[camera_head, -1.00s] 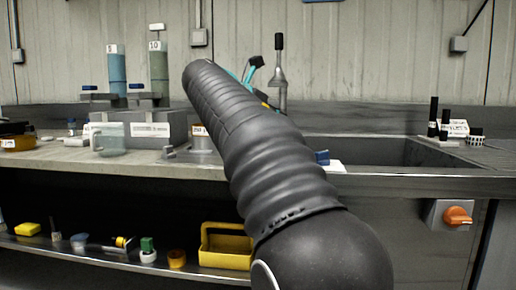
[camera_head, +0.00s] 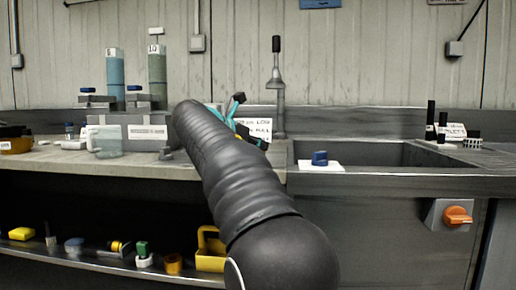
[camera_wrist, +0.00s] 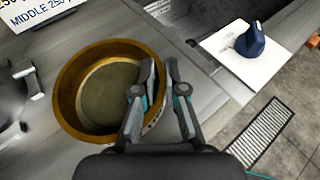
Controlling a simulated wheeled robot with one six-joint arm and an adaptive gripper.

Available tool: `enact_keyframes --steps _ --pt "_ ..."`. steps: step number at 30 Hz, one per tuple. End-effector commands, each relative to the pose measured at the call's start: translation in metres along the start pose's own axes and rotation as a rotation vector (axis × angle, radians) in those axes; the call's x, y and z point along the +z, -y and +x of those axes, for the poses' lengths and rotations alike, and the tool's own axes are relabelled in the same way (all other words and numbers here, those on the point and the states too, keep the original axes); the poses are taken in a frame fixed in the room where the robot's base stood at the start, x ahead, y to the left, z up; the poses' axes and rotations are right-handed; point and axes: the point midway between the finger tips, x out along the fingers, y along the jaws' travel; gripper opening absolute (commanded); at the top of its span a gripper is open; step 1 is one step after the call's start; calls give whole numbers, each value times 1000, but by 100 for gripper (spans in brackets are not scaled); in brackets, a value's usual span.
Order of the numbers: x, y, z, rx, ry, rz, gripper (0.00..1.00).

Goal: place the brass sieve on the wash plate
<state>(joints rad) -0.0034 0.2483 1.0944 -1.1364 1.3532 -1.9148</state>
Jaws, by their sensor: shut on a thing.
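The brass sieve (camera_wrist: 68,98), a round pan with a brass wall and a dull mesh floor, fills the left half of the wrist view. My gripper (camera_wrist: 161,68) is shut on its right rim, with one finger over the inside and the other outside. In the head view my gripper (camera_head: 236,112) shows only partly behind my dark arm, and the sieve is hidden there. I cannot pick out the wash plate with certainty. The sieve seems close over the grey bench surface; I cannot tell if it touches.
A white plate (camera_head: 303,166) with a blue knob (camera_head: 320,158) lies at the front edge of the sink (camera_head: 400,154). A printed sign (camera_wrist: 52,14) stands beyond the sieve. A tall grey fixture (camera_head: 277,95) stands behind.

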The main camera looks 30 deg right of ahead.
Motion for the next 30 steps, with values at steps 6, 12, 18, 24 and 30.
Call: enact_keyframes --steps 6,12,18,24,30 --pt "0 0 0 0 -1 -1 36" --pt "0 0 0 0 -1 -1 36" --pt "1 -1 -12 2 0 -1 36" --pt "2 -1 -48 4 0 -2 36" --pt "2 -1 -86 4 -1 -1 36"
